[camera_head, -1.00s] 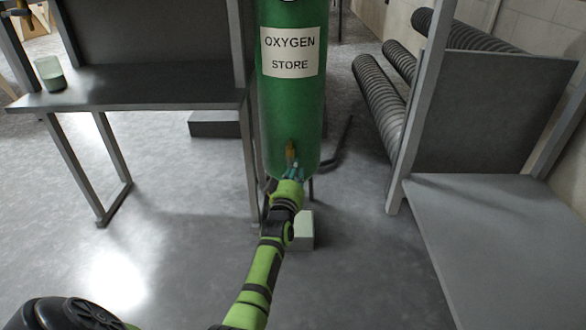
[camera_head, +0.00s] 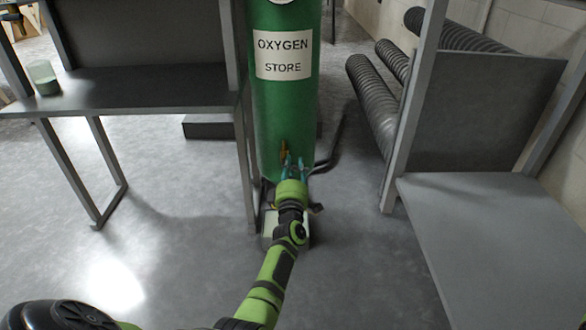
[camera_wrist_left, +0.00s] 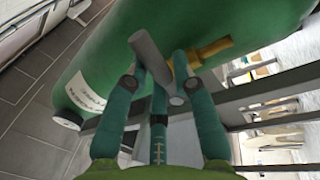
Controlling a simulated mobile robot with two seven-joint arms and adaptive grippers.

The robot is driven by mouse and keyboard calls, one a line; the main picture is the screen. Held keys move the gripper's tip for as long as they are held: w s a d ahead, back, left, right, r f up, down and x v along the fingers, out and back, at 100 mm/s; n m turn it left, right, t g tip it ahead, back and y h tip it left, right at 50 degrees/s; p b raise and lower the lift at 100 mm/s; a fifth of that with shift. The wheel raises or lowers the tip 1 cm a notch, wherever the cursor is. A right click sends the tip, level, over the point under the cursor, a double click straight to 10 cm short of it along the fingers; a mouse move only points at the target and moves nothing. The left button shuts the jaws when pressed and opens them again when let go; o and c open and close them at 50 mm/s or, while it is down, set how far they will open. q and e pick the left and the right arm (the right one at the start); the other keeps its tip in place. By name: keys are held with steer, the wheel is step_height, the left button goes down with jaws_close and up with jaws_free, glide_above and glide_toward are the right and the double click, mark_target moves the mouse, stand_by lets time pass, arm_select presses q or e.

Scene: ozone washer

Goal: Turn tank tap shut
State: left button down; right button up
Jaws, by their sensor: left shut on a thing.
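The green tank (camera_head: 285,105), labelled "OXYGEN STORE", stands upright in the middle of the head view. Its tap has a brass stem (camera_head: 283,151) low on the tank's front, also visible in the left wrist view (camera_wrist_left: 208,53). A grey bar handle (camera_wrist_left: 149,56) crosses that stem. My left gripper (camera_head: 292,164) is at the tap, with its teal fingers (camera_wrist_left: 157,68) shut on the grey handle. In the head view the gripper hides most of the handle. My right gripper is not in view.
A dark table (camera_head: 150,92) with a glass (camera_head: 43,77) stands left of the tank. A grey low surface (camera_head: 485,235) and ribbed hoses (camera_head: 372,100) are on the right. A pale box (camera_head: 271,226) is behind my arm. The floor between is mostly clear.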

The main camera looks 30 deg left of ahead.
arm_select(q)
steer(key=shift+r+n+y, duration=0.15)
steer(key=shift+r+n, duration=0.05)
steer(key=shift+n, duration=0.55)
steer(key=shift+r+n+y, duration=0.15)
steer(key=shift+n, duration=0.6)
steer(key=shift+r+n, duration=0.1)
steer(key=shift+n, duration=0.2)
steer(key=c, duration=1)
jaws_free()
steer(key=shift+s+d+f, duration=0.15)
steer(key=shift+s+f, duration=0.05)
steer(key=shift+s, duration=0.05)
steer(key=v, duration=0.6)
steer(key=shift+s+d, duration=0.25)
steer(key=shift+s, duration=0.1)
